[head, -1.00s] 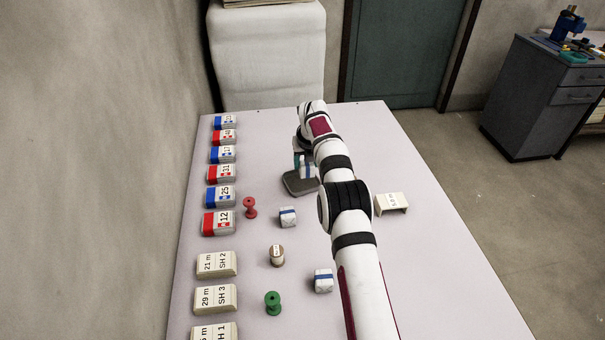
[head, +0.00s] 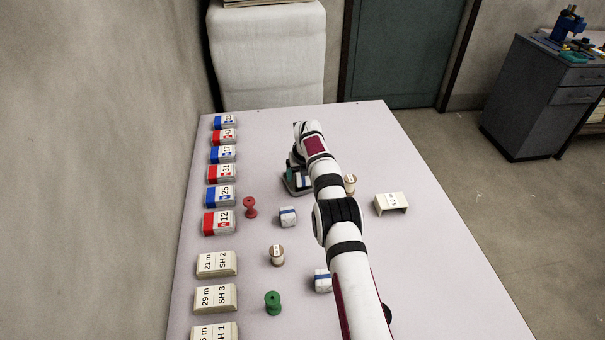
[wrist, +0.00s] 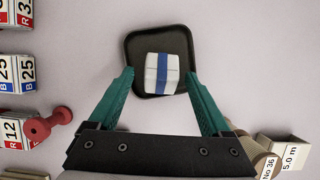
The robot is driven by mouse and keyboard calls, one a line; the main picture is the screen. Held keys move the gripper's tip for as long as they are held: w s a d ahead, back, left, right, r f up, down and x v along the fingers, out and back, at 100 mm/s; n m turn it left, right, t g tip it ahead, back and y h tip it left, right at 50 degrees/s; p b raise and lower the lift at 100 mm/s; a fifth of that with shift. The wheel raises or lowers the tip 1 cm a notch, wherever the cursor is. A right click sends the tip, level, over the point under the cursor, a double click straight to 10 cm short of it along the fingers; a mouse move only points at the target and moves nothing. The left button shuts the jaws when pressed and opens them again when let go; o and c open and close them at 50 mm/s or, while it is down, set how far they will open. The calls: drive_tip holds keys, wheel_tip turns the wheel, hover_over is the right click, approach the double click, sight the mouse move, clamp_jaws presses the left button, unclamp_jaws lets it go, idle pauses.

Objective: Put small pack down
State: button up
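The small white pack with a blue band (wrist: 163,73) sits on the dark square tray (wrist: 136,48) in the wrist view. My gripper (wrist: 160,76) has its teal fingers spread, one on each side of the pack, with a visible gap on both sides. In the head view, the pack (head: 304,180) shows low at the tray (head: 293,188), beside my gripper (head: 297,176). My arm partly hides the tray there.
Other banded packs (head: 288,216) (head: 322,281) lie on the table. A red spool (head: 250,207), a green spool (head: 273,303) and tan spools (head: 277,255) (head: 350,184) stand nearby. Labelled blocks (head: 216,222) line the left edge. A white stand (head: 391,203) is at right.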

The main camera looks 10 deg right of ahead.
drive_tip(key=shift+r, duration=0.35)
drive_tip(key=s+r+n, duration=0.2)
drive_tip(key=s+r, duration=0.3)
drive_tip(key=r, duration=0.3)
drive_tip(key=s+r+n, duration=0.3)
drive_tip(key=s+r, duration=0.3)
drive_tip(key=r, duration=0.2)
drive_tip(key=s+a+r+n+g, duration=0.1)
drive_tip(key=s+r+n, duration=0.2)
drive_tip(key=s+n, duration=0.35)
drive_tip(key=s+a+r+n+g, duration=0.1)
drive_tip(key=s+r+n, duration=0.2)
drive_tip(key=s, duration=0.6)
drive_tip(key=s+a+f+n+g+y, duration=0.1)
drive_tip(key=s+f+n, duration=0.1)
drive_tip(key=s+n, duration=0.6)
drive_tip(key=s+a+f+n+g, duration=0.1)
drive_tip(key=s+n, duration=0.7)
drive_tip(key=s, duration=1.1)
drive_tip(key=shift+a+f+g+y, duration=0.3)
drive_tip(key=shift+f+y, duration=0.1)
drive_tip(key=shift+f, duration=0.3)
